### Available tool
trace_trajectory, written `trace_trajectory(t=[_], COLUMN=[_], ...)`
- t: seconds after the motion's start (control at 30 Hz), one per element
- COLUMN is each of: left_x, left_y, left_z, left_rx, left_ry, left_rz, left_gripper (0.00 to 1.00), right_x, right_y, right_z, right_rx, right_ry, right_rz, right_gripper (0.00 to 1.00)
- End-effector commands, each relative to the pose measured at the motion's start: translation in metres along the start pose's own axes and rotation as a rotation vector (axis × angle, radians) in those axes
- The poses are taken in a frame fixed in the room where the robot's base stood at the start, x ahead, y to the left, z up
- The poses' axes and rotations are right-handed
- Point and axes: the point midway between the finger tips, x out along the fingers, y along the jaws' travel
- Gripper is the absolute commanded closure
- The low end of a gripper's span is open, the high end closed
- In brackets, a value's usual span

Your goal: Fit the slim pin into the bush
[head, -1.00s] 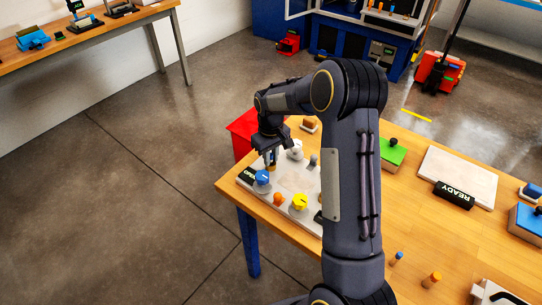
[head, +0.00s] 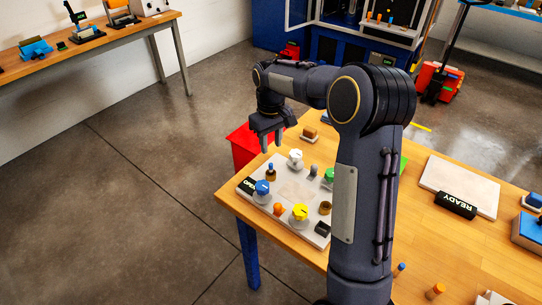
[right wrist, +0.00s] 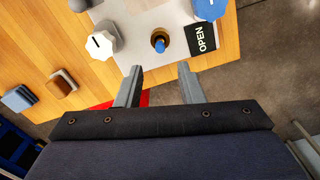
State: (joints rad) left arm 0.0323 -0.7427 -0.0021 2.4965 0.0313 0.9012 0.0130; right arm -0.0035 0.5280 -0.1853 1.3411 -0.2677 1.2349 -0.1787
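The slim pin (head: 270,168), with a blue top, stands in a brass-brown bush (head: 271,177) on the pale board (head: 294,190). It looks upright. In the right wrist view the pin's blue top (right wrist: 160,46) shows inside the ring of the bush (right wrist: 159,35); its depth cannot be told. My right gripper (head: 272,146) is above and apart from the pin, fingers pointing down. In the right wrist view its two fingers (right wrist: 160,80) are parted with nothing between them. My left gripper is not in view.
The board carries a white knob (head: 295,158), a blue knob (head: 262,191), a yellow knob (head: 299,213), a green knob (head: 329,174) and a brown round piece (head: 325,208). A red bin (head: 243,143) stands by the table's far left edge. A white READY plate (head: 459,184) lies at right.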

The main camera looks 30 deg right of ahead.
Motion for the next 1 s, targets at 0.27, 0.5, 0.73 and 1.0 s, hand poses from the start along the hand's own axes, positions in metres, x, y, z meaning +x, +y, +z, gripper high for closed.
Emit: trace_trajectory(t=[0.27,0.5,0.73,1.0], left_x=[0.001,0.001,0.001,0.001], left_y=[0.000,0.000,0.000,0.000], left_z=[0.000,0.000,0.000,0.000], left_rx=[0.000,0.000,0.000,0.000], left_ry=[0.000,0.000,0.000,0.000], left_rz=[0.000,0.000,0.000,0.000], left_gripper=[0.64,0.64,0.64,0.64], right_x=[-0.030,-0.076,-0.080,-0.048], right_y=[-0.002,-0.036,-0.096,-0.141], right_z=[0.010,0.100,0.207,0.270], right_rx=[0.010,0.090,0.174,0.241], right_ry=[0.022,0.185,0.368,0.480], right_rz=[-0.017,-0.150,-0.273,-0.337], right_gripper=[0.66,0.66,0.66,0.66])
